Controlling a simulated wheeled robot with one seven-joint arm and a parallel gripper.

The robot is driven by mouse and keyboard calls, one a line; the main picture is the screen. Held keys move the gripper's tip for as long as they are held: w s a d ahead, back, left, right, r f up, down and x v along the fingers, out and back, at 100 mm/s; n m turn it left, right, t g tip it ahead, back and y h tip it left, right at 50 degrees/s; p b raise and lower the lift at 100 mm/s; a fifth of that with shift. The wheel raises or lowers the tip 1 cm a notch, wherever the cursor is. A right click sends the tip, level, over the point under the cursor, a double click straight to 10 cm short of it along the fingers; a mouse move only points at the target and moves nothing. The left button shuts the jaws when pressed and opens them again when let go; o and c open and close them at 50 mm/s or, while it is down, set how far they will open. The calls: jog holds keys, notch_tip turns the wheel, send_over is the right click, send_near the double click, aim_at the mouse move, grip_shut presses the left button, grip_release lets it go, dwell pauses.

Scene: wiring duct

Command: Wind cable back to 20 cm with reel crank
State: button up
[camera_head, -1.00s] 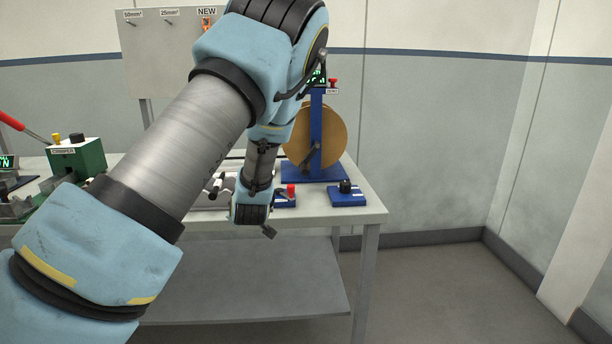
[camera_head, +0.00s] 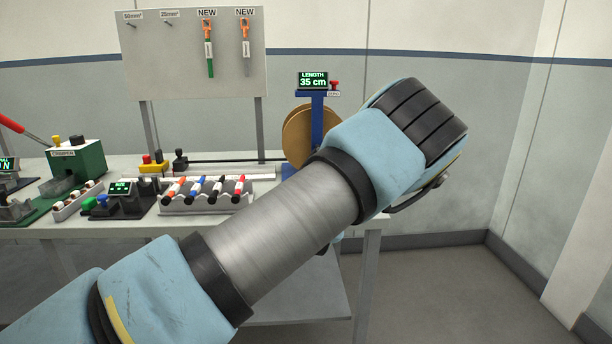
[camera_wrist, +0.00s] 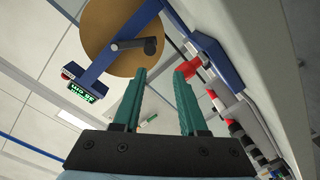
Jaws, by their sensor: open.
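The cable reel is a tan disc (camera_head: 297,135) on a blue stand (camera_head: 318,115), partly hidden by my arm in the head view. The length display (camera_head: 313,80) above it reads 35 cm. In the wrist view the reel disc (camera_wrist: 105,32) shows at the top, with the dark crank arm (camera_wrist: 130,44) and its black knob (camera_wrist: 151,46). My gripper (camera_wrist: 160,72) is open, its green fingers apart with nothing clearly between them. The knob lies beyond the fingertips, apparently apart from them. The dark cable (camera_head: 230,160) runs along the bench towards the reel. The crank is hidden in the head view.
A rack of coloured markers (camera_head: 205,195) stands at the bench front. A green machine (camera_head: 80,160) is at the left. A red part (camera_wrist: 188,68) lies close to the right finger in the wrist view. A pegboard (camera_head: 190,60) stands behind. Floor right of the bench is free.

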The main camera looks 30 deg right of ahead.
jog(key=shift+w+d+r+h, duration=0.1)
jog(key=shift+w+d+h, duration=0.1)
jog(key=shift+d, duration=0.3)
jog(key=shift+w+d+r+h, duration=0.1)
jog(key=shift+d+h, duration=0.1)
jog(key=shift+d, duration=0.3)
jog(key=shift+w+d+r+p, duration=0.1)
jog(key=shift+w+d+p, duration=0.05)
jog(key=shift+w+p, duration=0.2)
jog(key=p+x, duration=0.2)
jog(key=x, duration=0.7)
jog(key=shift+w+d+p, duration=0.15)
jog(key=shift+w+p, duration=0.1)
jog(key=shift+p, duration=0.15)
jog(key=shift+c, duration=0.4)
grip_shut()
